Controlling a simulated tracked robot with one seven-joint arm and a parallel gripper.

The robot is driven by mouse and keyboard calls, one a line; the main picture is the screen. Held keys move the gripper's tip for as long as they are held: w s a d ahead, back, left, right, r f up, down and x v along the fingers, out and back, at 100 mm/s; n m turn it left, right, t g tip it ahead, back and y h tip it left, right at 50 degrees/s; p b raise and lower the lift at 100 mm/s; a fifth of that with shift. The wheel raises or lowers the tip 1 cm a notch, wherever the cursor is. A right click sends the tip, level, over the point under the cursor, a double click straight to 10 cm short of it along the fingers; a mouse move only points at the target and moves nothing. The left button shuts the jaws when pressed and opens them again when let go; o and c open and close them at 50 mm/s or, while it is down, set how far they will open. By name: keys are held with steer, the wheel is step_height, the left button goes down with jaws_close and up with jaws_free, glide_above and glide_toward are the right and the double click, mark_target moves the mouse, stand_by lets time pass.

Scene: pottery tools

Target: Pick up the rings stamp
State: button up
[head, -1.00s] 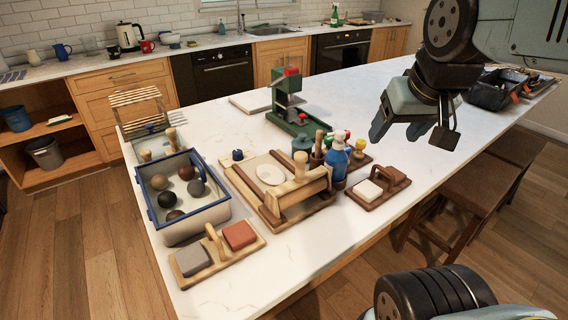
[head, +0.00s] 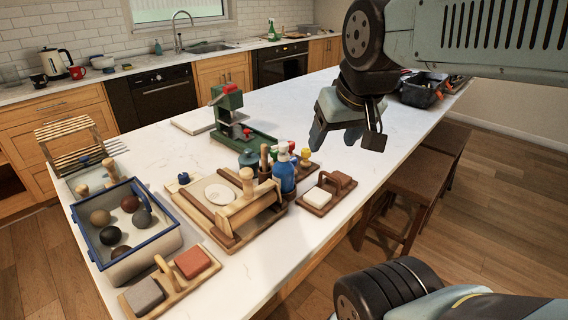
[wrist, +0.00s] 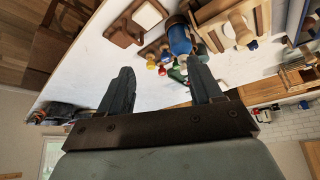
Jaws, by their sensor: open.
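Several small stamps with coloured knobs stand on a wooden holder behind the blue bottle. I make out a red-knobbed stamp (head: 291,147) and a yellow-knobbed stamp (head: 305,153); the wrist view shows red (wrist: 162,70), yellow (wrist: 151,65) and green (wrist: 175,74) knobs. The stamp faces are hidden, so I cannot tell which one bears rings. My gripper (head: 336,136) is open and empty, above the counter to the right of the holder. Its two fingers also show in the wrist view (wrist: 160,76).
The blue bottle (head: 284,175) stands close in front of the stamps. A tray with a white block (head: 317,198), a roller board (head: 222,194), a green press (head: 231,118) and a bin of clay balls (head: 151,248) are nearby. Clear counter lies behind and right.

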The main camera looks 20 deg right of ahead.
steer(key=shift+c, duration=0.2)
steer(key=n+g, duration=0.3)
steer(key=g, duration=0.3)
glide_above(292, 158)
step_height(292, 158, down, 6)
steer(key=f, duration=0.8)
steer(key=shift+w+d+f, duration=0.1)
steer(key=shift+d+f, duration=0.15)
steer(key=shift+f, duration=0.15)
steer(key=shift+a+f, duration=0.15)
steer(key=shift+f, duration=1.15)
steer(key=shift+a+f, duration=0.15)
steer(key=shift+f, duration=1.15)
